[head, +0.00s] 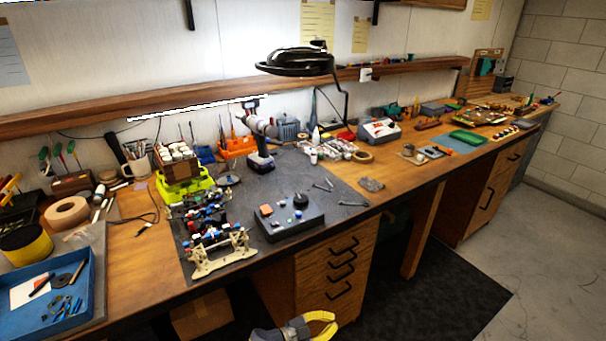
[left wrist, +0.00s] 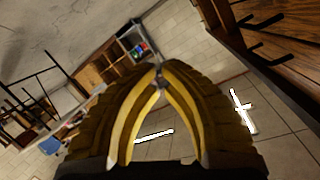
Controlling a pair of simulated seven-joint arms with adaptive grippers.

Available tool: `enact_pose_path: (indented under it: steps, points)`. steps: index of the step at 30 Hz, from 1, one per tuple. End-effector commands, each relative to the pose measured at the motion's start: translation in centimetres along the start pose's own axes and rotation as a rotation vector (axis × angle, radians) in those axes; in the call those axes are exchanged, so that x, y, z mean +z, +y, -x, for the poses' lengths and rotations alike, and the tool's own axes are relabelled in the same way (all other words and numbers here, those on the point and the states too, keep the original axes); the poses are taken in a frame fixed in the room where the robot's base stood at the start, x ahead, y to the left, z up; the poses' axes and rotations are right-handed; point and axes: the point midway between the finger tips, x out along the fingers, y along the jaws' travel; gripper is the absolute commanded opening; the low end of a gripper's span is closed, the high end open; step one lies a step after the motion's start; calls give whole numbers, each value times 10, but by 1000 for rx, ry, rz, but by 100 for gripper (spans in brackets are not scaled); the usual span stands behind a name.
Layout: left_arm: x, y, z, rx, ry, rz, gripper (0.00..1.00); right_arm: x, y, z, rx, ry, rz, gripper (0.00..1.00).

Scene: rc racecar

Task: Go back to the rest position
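My left gripper (head: 334,321) shows at the bottom edge of the head view, in front of the workbench and below its top. Its yellow fingers curve together and meet at the tips. In the left wrist view the fingertips (left wrist: 158,78) also meet, with nothing held between them. My right gripper is not in view. The racecar chassis (head: 222,256), with beige arms and blue and red parts, sits on the dark mat (head: 345,203) on the bench. No gripper is near it.
The wooden bench (head: 140,287) carries a blue tray (head: 88,300), a dark parts block (head: 290,220), a drill (head: 262,160) and a lamp (head: 300,62). The drawer unit (head: 335,280) stands behind my left gripper. Open floor (head: 540,270) lies to the right.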

Motion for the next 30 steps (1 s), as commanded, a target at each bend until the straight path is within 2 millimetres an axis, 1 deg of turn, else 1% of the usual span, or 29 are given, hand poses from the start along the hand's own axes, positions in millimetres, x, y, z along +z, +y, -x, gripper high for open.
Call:
enact_pose_path:
  steps: [1,2,3,5,6,8,9,11,12,14,15,17,18,20,21,23,24,25,26,27,29,30]
  points:
    - [32,11,12,-59,-60,67,0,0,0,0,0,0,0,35]
    - [49,16,20,-91,-95,99,0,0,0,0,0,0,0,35]
    - [71,22,31,-131,-141,140,0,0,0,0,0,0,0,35]
    - [101,36,48,-181,-210,198,0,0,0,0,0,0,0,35]
    - [121,46,60,-210,-257,233,0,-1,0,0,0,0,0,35]
    - [149,64,79,-247,-326,286,0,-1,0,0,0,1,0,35]
    - [166,77,92,-268,-372,320,0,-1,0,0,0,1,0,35]
    - [190,98,113,-294,-440,369,0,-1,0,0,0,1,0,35]
    - [206,114,127,-308,-486,401,0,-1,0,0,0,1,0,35]
    - [226,138,148,-327,-552,448,0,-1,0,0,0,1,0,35]
    - [238,156,163,-337,-596,480,0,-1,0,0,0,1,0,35]
    - [255,182,185,-348,-661,524,0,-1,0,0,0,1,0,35]
    - [265,200,200,-353,-704,553,0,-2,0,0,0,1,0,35]
    - [278,228,222,-359,-767,597,0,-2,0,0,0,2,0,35]
    - [286,247,237,-362,-810,627,0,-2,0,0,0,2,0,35]
    - [295,277,260,-362,-871,670,0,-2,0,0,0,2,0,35]
    - [300,297,275,-361,-911,700,0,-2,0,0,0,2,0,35]
    - [303,312,286,-359,-941,721,0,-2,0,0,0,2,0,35]
    - [306,327,297,-357,-970,743,0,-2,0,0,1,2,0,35]
    - [309,347,312,-353,-1009,771,0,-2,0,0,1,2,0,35]
    - [311,376,334,-346,-1064,812,0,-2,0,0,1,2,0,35]
    - [312,394,347,-340,-1097,837,0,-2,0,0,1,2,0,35]
